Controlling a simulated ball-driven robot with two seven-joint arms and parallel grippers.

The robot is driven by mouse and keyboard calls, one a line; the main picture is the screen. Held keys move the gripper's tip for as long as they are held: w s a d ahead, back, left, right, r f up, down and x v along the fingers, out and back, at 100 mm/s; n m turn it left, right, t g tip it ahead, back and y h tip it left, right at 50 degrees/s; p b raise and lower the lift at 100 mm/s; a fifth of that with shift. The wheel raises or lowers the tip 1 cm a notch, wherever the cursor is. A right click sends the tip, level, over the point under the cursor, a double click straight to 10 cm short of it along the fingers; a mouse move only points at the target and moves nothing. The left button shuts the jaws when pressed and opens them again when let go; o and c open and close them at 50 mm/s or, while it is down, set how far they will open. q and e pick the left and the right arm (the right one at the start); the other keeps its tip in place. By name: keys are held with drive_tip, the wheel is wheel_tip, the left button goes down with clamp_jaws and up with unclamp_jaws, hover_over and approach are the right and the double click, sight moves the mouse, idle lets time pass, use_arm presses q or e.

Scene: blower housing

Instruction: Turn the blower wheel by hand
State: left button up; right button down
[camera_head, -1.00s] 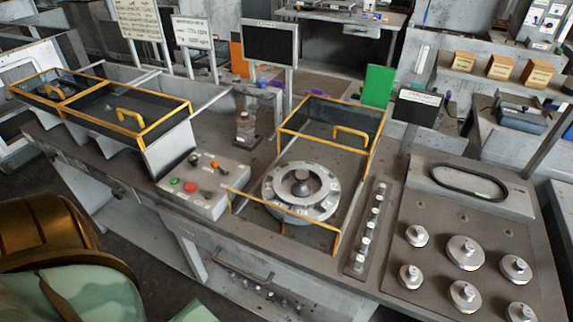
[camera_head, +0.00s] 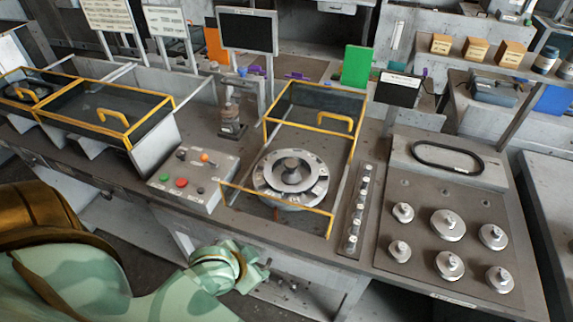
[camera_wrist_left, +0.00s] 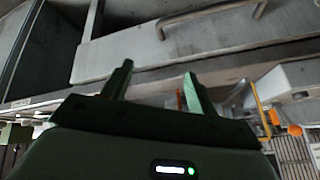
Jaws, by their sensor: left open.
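The blower wheel (camera_head: 291,180) is a round metal disc with a raised centre hub. It sits on the bench inside a yellow-railed frame (camera_head: 277,205), with the dark clear cover (camera_head: 322,103) raised behind it. My left gripper (camera_head: 256,276) is low in front of the bench edge, below and left of the wheel and apart from it. In the left wrist view its two fingers (camera_wrist_left: 157,88) are spread with nothing between them. That view shows a grey bench part and a metal handle (camera_wrist_left: 215,15), and I cannot see the wheel there. My right gripper is in neither view.
A control box (camera_head: 193,178) with red and green buttons stands left of the wheel. A narrow strip of small knobs (camera_head: 355,215) and a plate with several round metal knobs (camera_head: 448,225) lie to the right. The yellow front rail stands between the bench edge and the wheel.

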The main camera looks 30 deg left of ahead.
use_arm(q)
wheel_tip(320, 180, up, 5)
drive_tip(key=w+d+n+h, duration=0.1)
drive_tip(key=w+n+h, duration=0.1)
drive_tip(key=n+h, duration=0.5)
drive_tip(key=n+t+y, duration=0.1)
drive_tip(key=n+t, duration=0.5)
drive_tip(key=n, duration=2.2)
approach(291, 163)
drive_tip(key=shift+w+d+f+p, duration=0.1)
drive_tip(key=shift+w+d+p, duration=0.2)
drive_tip(key=shift+w+p, duration=0.45)
drive_tip(key=b+x, duration=0.1)
drive_tip(key=x, duration=0.6)
drive_tip(key=shift+f, duration=0.2)
drive_tip(key=shift+c, duration=0.3)
